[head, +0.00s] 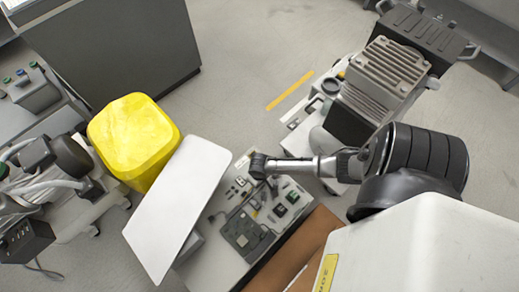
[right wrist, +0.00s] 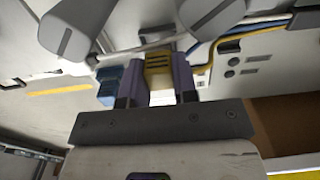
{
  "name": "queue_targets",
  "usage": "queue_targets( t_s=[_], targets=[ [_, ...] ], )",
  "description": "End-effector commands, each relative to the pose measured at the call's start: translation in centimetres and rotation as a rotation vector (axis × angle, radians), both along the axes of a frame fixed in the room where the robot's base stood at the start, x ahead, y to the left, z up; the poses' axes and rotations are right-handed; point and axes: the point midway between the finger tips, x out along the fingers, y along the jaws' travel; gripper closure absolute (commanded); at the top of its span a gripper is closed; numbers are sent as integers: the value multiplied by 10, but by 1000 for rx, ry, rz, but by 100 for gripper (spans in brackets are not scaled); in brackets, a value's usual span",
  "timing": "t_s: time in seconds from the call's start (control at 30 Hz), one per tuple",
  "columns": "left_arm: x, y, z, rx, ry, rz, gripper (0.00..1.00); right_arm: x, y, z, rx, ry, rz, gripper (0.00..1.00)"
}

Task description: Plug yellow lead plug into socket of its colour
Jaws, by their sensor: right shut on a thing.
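In the right wrist view the yellow plug (right wrist: 158,68) sits between the two purple fingers of my right gripper (right wrist: 157,88), which is shut on it. A yellow lead (right wrist: 235,38) runs up and to the right nearby; its join to the plug is hidden. A blue plug-like block (right wrist: 108,84) shows just left of the left finger. In the head view my right gripper (head: 258,166) is over the upper part of a light panel (head: 212,262) carrying dark fittings, and the yellow plug is too small to make out there. I cannot identify the yellow socket. My left gripper is not in view.
A large yellow faceted container (head: 135,140) and a tilted white board (head: 178,208) stand left of the panel. A finned compressor (head: 385,72) stands at the upper right. A brown surface (head: 300,245) borders the panel's right side. Grey floor (head: 240,60) is open behind.

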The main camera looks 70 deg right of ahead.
Motion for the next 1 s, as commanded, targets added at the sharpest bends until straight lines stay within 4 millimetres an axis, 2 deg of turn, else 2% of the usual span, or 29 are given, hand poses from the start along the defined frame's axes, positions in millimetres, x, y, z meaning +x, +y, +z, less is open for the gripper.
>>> queue_targets(
  t_s=[0.03,0.1,0.4,0.8,1.0],
  targets=[
    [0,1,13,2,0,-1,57,0,0,17,0,-1,1,96],
    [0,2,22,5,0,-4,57,0,0,30,1,-1,1,96],
    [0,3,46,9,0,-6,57,0,0,72,0,0,-1,96],
    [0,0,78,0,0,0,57,0,0,103,0,1,-1,96],
    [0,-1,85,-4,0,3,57,0,0,108,0,1,0,96]
  ],
)
